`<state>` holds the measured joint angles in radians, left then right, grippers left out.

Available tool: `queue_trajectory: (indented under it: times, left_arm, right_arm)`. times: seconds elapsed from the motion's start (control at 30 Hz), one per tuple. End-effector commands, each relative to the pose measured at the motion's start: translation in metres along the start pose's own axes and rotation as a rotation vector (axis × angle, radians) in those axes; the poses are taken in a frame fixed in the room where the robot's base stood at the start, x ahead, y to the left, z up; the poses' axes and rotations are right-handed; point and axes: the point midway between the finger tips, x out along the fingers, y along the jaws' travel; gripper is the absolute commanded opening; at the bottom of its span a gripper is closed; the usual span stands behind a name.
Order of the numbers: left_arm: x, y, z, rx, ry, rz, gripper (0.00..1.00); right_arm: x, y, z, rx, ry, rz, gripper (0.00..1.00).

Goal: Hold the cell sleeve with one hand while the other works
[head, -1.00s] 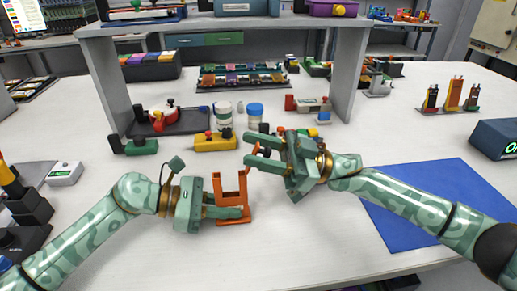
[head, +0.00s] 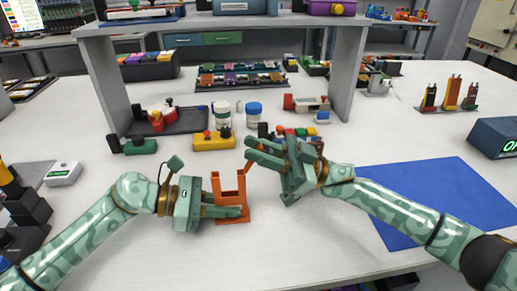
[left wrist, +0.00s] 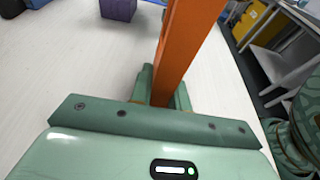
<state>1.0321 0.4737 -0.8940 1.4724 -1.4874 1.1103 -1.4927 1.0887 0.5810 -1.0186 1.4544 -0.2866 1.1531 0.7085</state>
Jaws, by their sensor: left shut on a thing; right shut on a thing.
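The orange cell sleeve (head: 232,198) stands upright on the white table, with two prongs and an open slot at its top. My left gripper (head: 236,212) is shut on its lower part from the left. In the left wrist view the sleeve (left wrist: 183,45) rises as an orange bar between the fingers. My right gripper (head: 252,150) is above and to the right of the sleeve, its fingers pointing left near the taller-looking prong.
A yellow block (head: 213,143), a white jar with a blue lid (head: 254,115) and a green block (head: 140,147) stand behind the sleeve. A blue mat (head: 440,205) lies to the right. A grey shelf (head: 100,85) spans the back. The table's front middle is clear.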

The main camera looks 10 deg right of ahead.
Motion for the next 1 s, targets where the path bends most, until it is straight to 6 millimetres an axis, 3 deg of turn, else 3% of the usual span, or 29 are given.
queue_trajectory:
  times: [0.07, 0.1, 0.17, 0.67, 0.87, 1.0]
  left_arm:
    - [0.0, -0.001, 0.0, 0.0, -0.001, -0.002, 0.05]
    - [0.0, -0.001, 0.0, 0.0, -0.001, -0.002, 0.05]
    - [0.0, -0.001, 0.0, 0.0, -0.001, -0.002, 0.05]
    - [0.0, 0.0, 0.0, 0.0, 0.0, -0.001, 0.05]
    - [0.0, 0.0, 0.0, 0.0, 0.0, -0.001, 0.05]
    - [0.0, 0.0, 0.0, 0.0, 0.0, -0.001, 0.05]
  right_arm:
    - [-0.001, 0.001, 0.0, -0.004, -0.003, 0.002, 0.0]
    - [-0.001, 0.001, 0.0, -0.004, -0.003, 0.002, 0.31]
    - [-0.001, 0.001, 0.0, -0.003, -0.003, 0.002, 0.42]
    - [-0.008, 0.001, 0.0, -0.001, -0.003, 0.003, 0.42]
    - [-0.05, 0.002, 0.001, 0.0, -0.006, 0.007, 0.42]
    - [-0.086, 0.005, -0.018, -0.004, -0.006, 0.006, 0.42]
